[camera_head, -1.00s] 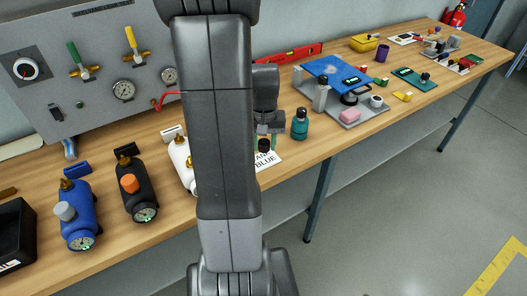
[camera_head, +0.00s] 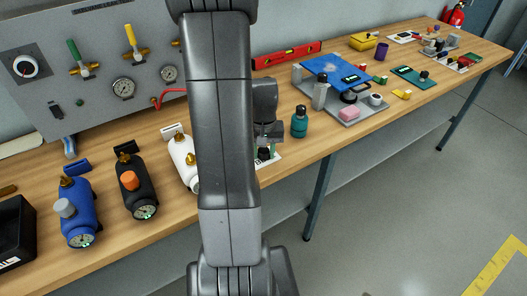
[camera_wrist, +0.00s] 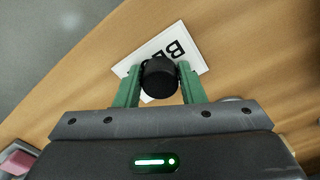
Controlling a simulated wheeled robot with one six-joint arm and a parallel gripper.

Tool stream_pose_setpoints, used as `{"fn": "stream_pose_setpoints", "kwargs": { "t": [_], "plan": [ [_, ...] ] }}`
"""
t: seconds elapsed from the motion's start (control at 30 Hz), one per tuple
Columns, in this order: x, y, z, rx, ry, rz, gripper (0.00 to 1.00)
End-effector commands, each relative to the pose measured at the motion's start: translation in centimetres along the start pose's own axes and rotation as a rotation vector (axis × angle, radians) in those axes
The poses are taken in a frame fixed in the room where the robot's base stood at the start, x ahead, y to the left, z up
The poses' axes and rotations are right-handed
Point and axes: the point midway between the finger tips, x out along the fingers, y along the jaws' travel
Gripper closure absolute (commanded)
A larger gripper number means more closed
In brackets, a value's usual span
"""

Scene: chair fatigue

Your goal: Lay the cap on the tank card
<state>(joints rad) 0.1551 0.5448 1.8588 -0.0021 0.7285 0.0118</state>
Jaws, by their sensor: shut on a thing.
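The black cap (camera_wrist: 160,77) is between the two green fingers of my gripper (camera_wrist: 159,85), which is shut on it. The white card with black lettering (camera_wrist: 185,43) lies on the wooden bench below the cap. The cap and fingers cover part of its lettering. In the head view my arm hides much of the gripper (camera_head: 264,154) and the card (camera_head: 272,160). The cap is over or close above the card; I cannot tell whether it touches.
A teal bottle (camera_head: 299,122) stands just right of the card. White (camera_head: 184,160), black (camera_head: 136,188) and blue (camera_head: 77,213) tanks stand to the left. A grey tray (camera_head: 362,113) with several items is farther right. The bench's front edge is near the card.

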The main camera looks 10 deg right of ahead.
Motion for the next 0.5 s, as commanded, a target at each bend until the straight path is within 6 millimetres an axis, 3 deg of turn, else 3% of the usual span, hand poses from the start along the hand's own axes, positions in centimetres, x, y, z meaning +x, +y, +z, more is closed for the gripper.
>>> {"fn": "stream_pose_setpoints", "kwargs": {
  "t": [0.03,0.2,0.23,0.3,0.5],
  "plan": [
    [1.01,-0.05,0.42,0.002,-0.014,-0.002,0.84],
    [1.35,-0.07,0.63,0.003,-0.019,-0.003,0.84],
    [1.38,-0.07,0.65,0.003,-0.020,-0.003,0.58],
    [1.43,-0.08,0.67,0.004,-0.020,-0.004,0.46],
    [1.07,-0.10,0.67,0.005,-0.020,-0.005,0.45]
  ]
}}
